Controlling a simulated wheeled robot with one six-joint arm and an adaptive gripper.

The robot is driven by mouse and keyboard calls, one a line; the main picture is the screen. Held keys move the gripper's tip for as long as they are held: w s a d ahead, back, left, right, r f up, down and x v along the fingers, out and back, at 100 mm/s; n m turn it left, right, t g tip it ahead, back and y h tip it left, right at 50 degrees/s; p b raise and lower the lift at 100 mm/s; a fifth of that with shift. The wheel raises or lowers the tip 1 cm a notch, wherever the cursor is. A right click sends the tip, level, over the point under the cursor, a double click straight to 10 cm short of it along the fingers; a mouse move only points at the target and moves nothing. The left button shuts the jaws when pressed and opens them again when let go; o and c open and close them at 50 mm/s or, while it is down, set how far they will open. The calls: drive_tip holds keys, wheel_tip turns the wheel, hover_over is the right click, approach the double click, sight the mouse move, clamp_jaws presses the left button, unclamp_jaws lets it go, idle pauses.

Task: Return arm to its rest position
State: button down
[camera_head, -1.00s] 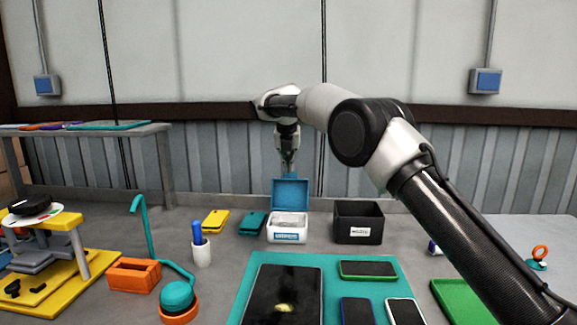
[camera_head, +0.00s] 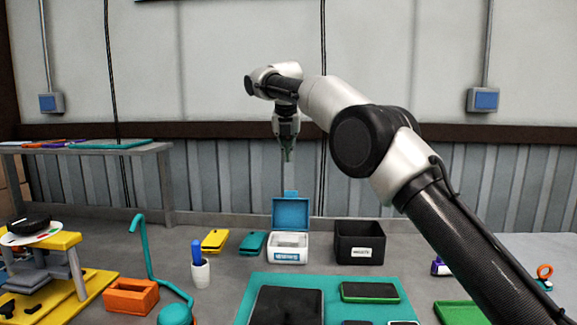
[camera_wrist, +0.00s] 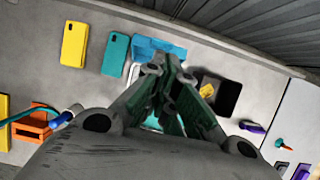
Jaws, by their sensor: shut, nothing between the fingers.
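My gripper (camera_head: 287,155) hangs pointing down above the back of the workbench, over the white box with the raised blue lid (camera_head: 291,213). It is clear of the box and holds nothing. In the wrist view my gripper (camera_wrist: 168,68) has its fingers together at the tips, and they hide most of the white box below. My arm reaches in from the lower right of the head view.
A black bin (camera_head: 344,254) stands right of the white box. Yellow (camera_head: 215,241) and teal (camera_head: 252,243) phones lie to its left. A pen cup (camera_head: 201,272), an orange tray (camera_head: 131,297) and a teal mat (camera_head: 262,285) are nearer. Air around my gripper is free.

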wheel_tip(320, 180, down, 8)
drive_tip(key=s+m+g, duration=0.1)
drive_tip(key=s+m, duration=0.1)
drive_tip(key=m, duration=0.9)
drive_tip(key=s+d+m+g, duration=0.1)
drive_tip(key=s+d+m, duration=0.85)
drive_tip(key=d, duration=0.35)
drive_tip(key=s+d+m+g, duration=0.1)
drive_tip(key=s+d+m, duration=0.8)
drive_tip(key=d, duration=0.4)
drive_tip(key=s+d+m+t, duration=0.1)
drive_tip(key=s+d+m, duration=0.1)
drive_tip(key=s+d, duration=0.4)
drive_tip(key=s+d+f+m+t, duration=0.1)
drive_tip(key=s+d, duration=0.5)
drive_tip(key=s, duration=0.6)
drive_tip(key=s+d+f+m, duration=0.1)
drive_tip(key=s+d+m, duration=0.2)
drive_tip(key=s+d, duration=0.3)
drive_tip(key=shift+s+d+f+t, duration=0.2)
drive_tip(key=shift+s+t, duration=0.2)
drive_tip(key=shift+s, duration=1.25)
